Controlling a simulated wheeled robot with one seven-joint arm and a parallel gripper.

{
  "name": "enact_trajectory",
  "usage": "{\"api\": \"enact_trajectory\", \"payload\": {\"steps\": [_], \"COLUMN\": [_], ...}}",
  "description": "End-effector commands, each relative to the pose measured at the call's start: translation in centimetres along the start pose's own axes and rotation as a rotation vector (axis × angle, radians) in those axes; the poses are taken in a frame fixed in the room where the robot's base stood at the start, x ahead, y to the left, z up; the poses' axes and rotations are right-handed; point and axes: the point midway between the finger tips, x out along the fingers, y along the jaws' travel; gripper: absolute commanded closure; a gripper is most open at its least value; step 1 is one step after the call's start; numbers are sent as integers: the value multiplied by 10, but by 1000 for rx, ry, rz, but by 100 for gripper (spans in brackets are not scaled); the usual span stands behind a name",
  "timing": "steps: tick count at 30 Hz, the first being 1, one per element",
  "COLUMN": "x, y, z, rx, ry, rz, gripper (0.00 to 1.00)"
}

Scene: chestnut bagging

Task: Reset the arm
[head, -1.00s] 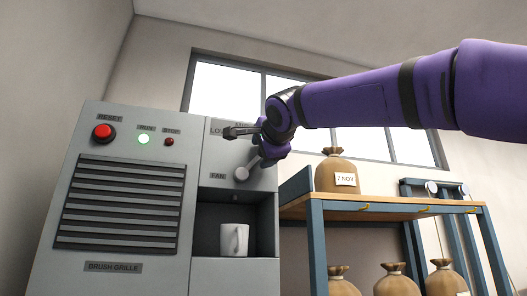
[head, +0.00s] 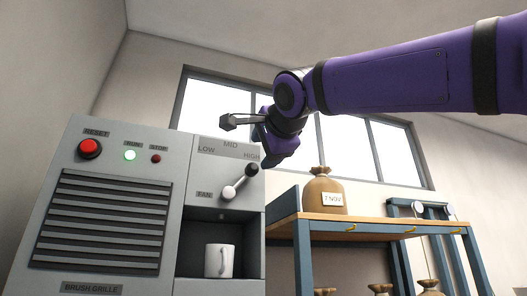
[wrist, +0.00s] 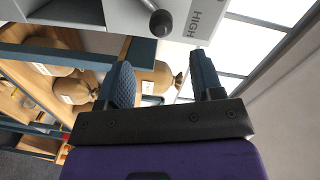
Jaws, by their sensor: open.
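My gripper (head: 243,128) is open and empty in the head view, raised in front of the window and just above the machine's upper right part. In the wrist view its two fingers (wrist: 163,85) are spread apart with nothing between them. The grey machine (head: 188,190) stands at the left of the head view. Its fan lever (head: 240,180) has a black knob and leans up to the right, toward HIGH. The knob (wrist: 161,23) also shows in the wrist view, beyond the fingertips and apart from them.
A white mug (head: 219,260) stands in the machine's recess. A tied sack (head: 324,190) stands on the wooden-topped bench (head: 375,222) at right, with several sacks below. Space before the window is free.

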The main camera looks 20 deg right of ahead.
Motion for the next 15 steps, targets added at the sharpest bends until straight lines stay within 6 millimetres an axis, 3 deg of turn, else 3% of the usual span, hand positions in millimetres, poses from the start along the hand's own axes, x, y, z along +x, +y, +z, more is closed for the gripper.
{"api": "enact_trajectory", "payload": {"steps": [15], "x": [1], "y": [6], "z": [0], "rx": [-16], "ry": [-1], "rz": [12], "gripper": [40]}}
